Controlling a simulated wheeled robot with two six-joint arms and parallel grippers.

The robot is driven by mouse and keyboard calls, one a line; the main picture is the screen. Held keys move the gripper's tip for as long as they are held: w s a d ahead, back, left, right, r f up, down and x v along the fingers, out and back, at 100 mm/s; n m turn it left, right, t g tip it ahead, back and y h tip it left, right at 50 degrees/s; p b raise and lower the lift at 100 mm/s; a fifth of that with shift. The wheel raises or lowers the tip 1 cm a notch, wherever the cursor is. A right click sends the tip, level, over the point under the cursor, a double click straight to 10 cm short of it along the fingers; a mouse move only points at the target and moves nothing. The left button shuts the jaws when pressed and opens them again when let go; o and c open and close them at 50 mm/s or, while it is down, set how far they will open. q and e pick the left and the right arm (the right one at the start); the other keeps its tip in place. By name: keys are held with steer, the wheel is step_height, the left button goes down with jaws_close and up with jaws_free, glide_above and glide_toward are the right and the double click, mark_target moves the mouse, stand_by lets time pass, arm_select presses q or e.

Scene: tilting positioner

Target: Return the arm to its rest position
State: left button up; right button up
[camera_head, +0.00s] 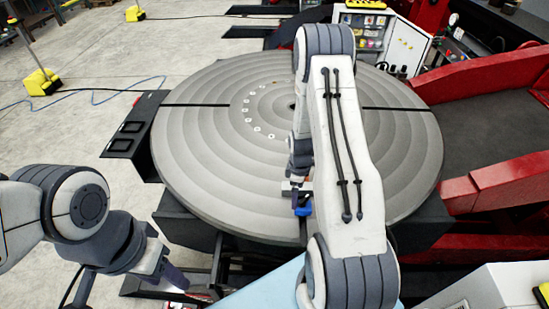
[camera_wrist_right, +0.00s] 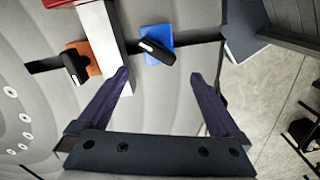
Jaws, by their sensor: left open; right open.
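My right arm reaches over the large round grey turntable (camera_head: 210,150) in the head view. Its gripper (camera_head: 299,170) is low over the front part of the disc and partly hidden by my arm. In the right wrist view the right gripper (camera_wrist_right: 160,74) is open, with nothing between its two dark fingers. My left arm comes in from the left, and its gripper (camera_head: 176,278) hangs open beside the front left of the turntable, partly hidden by its own wrist.
Beyond the right fingertips lie a blue piece with a black clamp (camera_wrist_right: 158,57), a white bar with a red end (camera_wrist_right: 103,32) and an orange piece with a black clamp (camera_wrist_right: 83,58). Red machinery (camera_head: 500,195) stands right of the turntable.

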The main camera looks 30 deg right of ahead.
steer(key=s+a+r+b, duration=0.1)
steer(key=a+r+b, duration=0.35)
steer(key=a, duration=0.55)
steer(key=a+r+b, duration=0.4)
steer(key=a+r, duration=0.1)
steer(key=a, duration=0.5)
steer(key=s+a+r+b, duration=0.1)
steer(key=s+a+b, duration=0.2)
steer(key=s, duration=0.6)
steer(key=s+a+r+m+y+b, duration=0.1)
steer(key=s+a+r+b, duration=0.1)
steer(key=s+a, duration=0.5)
steer(key=s+b, duration=0.1)
steer(key=s, duration=0.1)
steer(key=shift+s+r+m, duration=0.3)
steer(key=shift+a, duration=0.1)
